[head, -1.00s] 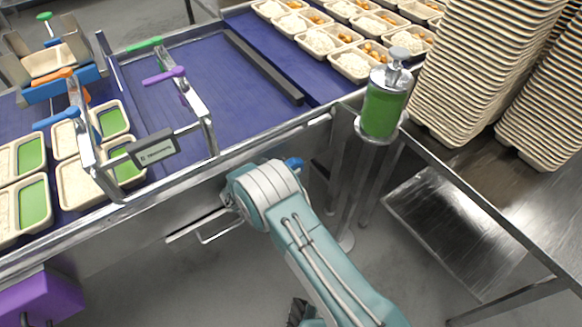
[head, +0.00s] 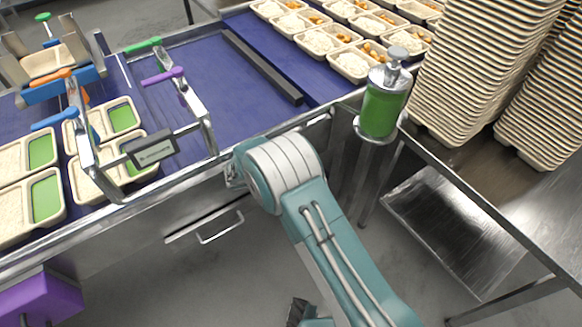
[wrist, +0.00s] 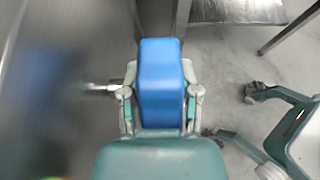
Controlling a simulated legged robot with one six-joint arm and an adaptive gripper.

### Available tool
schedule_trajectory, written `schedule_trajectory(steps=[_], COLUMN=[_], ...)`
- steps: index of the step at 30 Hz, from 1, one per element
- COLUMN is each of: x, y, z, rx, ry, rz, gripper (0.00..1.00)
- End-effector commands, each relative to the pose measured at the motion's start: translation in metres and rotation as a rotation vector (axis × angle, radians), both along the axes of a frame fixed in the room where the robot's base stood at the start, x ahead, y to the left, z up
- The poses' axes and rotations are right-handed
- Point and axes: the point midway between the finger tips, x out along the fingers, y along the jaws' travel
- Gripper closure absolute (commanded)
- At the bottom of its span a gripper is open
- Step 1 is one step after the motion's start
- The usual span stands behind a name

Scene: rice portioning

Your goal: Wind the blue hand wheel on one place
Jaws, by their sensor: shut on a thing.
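The blue hand wheel (wrist: 161,82) shows in the wrist view as a block-like blue part, upright in the middle. My gripper (wrist: 160,97) is shut on it, one finger on each side. A metal shaft (wrist: 101,87) reaches in from the left at the height of the fingers. In the head view my own arm covers the gripper and the wheel, beside the front of the conveyor. The rest of the wheel is hidden.
Trays with rice and green fill (head: 103,122) sit on the blue belt (head: 190,85) at left, under a metal frame with purple and green levers. A green-filled cylinder (head: 382,108) and tall tray stacks (head: 485,70) stand at right. A drawer handle (head: 221,228) sticks out below the belt.

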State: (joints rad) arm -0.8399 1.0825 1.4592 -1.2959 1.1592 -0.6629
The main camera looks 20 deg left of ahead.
Motion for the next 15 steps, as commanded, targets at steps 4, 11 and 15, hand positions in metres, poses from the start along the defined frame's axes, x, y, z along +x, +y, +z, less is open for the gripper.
schedule_trajectory(steps=[4,11,15], x=[0.0034,0.0036,0.0037], y=[0.0012,0.0016,0.0019], z=[0.0024,0.0021,0.0021], rx=[0.03,0.042,0.042], ry=[0.024,0.038,0.038], rz=[0.005,0.006,0.006], gripper=[1.0,1.0,1.0])
